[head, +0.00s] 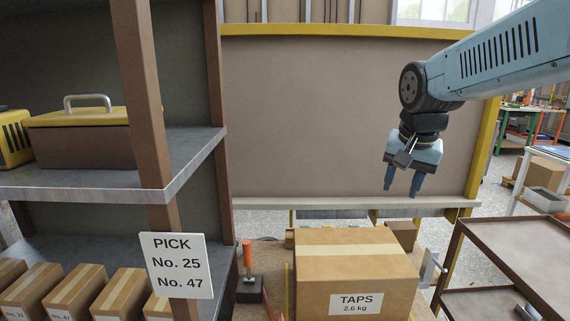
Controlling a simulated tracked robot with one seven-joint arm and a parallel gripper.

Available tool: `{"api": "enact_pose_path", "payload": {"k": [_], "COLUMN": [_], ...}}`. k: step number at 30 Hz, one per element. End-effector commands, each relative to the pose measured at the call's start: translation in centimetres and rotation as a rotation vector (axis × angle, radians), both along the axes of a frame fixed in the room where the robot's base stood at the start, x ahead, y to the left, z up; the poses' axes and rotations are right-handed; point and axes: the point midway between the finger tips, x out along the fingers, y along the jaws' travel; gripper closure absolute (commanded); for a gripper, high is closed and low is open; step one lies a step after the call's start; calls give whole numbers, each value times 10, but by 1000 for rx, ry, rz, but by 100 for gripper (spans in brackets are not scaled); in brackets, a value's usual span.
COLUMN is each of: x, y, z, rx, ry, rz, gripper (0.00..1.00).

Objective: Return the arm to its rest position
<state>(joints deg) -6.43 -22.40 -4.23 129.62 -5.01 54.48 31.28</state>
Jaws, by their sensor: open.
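My gripper (402,190) hangs from my light blue arm at the right of the head view. Its two blue fingers point down and are apart, with nothing between them. It is in the air, higher in the picture than a cardboard box labelled TAPS (355,269) and a little to its right. It does not appear to touch anything.
A shelf unit (185,165) stands at the left, with a yellow-lidded box (80,135) and several small cartons (75,295). A white PICK sign (177,265) is on its post. A brown panel (320,120) stands behind. A brown cart (520,250) is at the right.

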Motion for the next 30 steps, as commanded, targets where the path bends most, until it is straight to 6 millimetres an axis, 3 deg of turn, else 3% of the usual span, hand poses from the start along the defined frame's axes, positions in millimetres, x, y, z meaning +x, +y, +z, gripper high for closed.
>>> {"api": "enact_pose_path", "payload": {"k": [9, 15, 30], "x": [-78, -109, -119], "y": [1, 4, 5], "z": [-3, -12, -15], "rx": [-79, -133, -156], "ry": [-103, -147, -160], "rz": [270, 392, 438], "gripper": [56, 56, 56]}}
